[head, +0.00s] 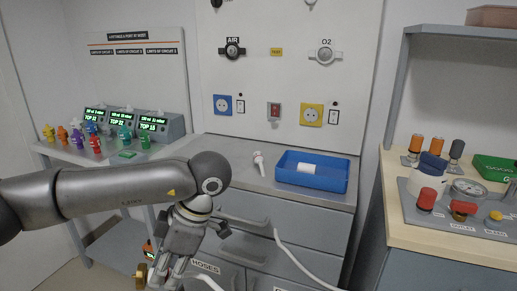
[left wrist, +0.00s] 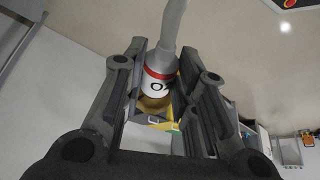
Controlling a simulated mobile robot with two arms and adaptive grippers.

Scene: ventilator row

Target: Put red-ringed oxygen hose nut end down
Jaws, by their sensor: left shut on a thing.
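My left gripper (head: 172,270) hangs low in front of the cabinet drawers, its fingers pointing down. In the left wrist view, the fingers (left wrist: 160,88) are closed around the oxygen hose end (left wrist: 158,84), a white collar with a red ring and black O2 lettering. A grey hose (left wrist: 175,25) leaves the collar at the top of that view. The brass nut (left wrist: 155,103) shows on the opposite side of the collar, toward the palm. In the head view, the gripper largely hides the hose end. My right gripper is in neither view.
The cabinet top holds a blue tray (head: 335,182) with a white roll and a small white-and-pink item (head: 259,163). Coloured fittings (head: 78,140) and displays stand on the left shelf. A gauge panel (head: 460,205) stands right. A pale hose (head: 298,264) crosses the drawer fronts.

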